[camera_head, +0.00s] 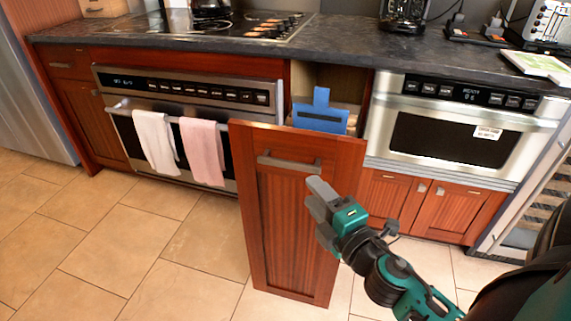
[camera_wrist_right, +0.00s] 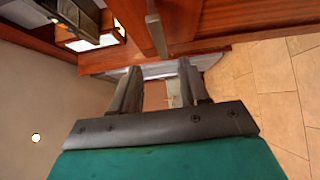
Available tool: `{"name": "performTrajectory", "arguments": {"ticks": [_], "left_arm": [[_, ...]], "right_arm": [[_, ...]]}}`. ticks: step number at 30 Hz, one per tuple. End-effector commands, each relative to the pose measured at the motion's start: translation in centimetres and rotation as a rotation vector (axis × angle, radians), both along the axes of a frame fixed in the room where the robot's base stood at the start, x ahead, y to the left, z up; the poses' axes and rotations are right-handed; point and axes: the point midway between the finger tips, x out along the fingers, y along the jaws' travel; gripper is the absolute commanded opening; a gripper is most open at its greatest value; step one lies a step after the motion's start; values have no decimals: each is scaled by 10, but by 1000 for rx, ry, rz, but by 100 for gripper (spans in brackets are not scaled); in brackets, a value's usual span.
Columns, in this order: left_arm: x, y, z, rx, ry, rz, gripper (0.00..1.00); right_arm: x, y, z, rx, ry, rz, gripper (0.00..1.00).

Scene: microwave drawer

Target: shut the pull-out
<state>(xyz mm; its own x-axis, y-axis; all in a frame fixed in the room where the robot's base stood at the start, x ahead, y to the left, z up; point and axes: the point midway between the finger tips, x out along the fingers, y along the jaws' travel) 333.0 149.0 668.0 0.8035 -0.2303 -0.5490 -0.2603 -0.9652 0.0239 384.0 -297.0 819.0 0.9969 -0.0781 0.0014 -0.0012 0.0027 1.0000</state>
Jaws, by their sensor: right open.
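The pull-out (camera_head: 285,215) is a tall reddish wood front with a grey bar handle (camera_head: 289,164). It stands out from the cabinet row, with its opening (camera_head: 335,77) showing behind. A blue item (camera_head: 320,113) sits inside it, behind the front. My right gripper (camera_head: 318,196) is in front of the panel, below and right of the handle. In the right wrist view its two fingers (camera_wrist_right: 159,70) are apart with nothing held between them. A grey bar, seemingly the handle (camera_wrist_right: 156,30), shows beyond the fingertips. I cannot tell whether the gripper touches the panel. My left gripper is out of view.
An oven (camera_head: 190,95) with a white towel (camera_head: 155,140) and a pink towel (camera_head: 203,150) is left of the pull-out. A microwave (camera_head: 455,130) is on the right. A dark counter (camera_head: 340,50) runs above. The tiled floor (camera_head: 130,240) at left is clear.

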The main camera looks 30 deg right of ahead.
Motion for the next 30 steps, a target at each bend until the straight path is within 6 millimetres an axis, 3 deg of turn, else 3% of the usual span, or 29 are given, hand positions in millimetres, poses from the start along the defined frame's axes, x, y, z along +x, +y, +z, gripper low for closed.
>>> {"name": "performTrajectory", "arguments": {"ticks": [16,22,30], "left_arm": [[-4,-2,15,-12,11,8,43],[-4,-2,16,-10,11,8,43],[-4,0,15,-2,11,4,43]], "right_arm": [[91,-7,2,1,-1,0,45],[107,-8,1,2,0,-1,45],[111,-9,0,2,1,-1,45]]}}
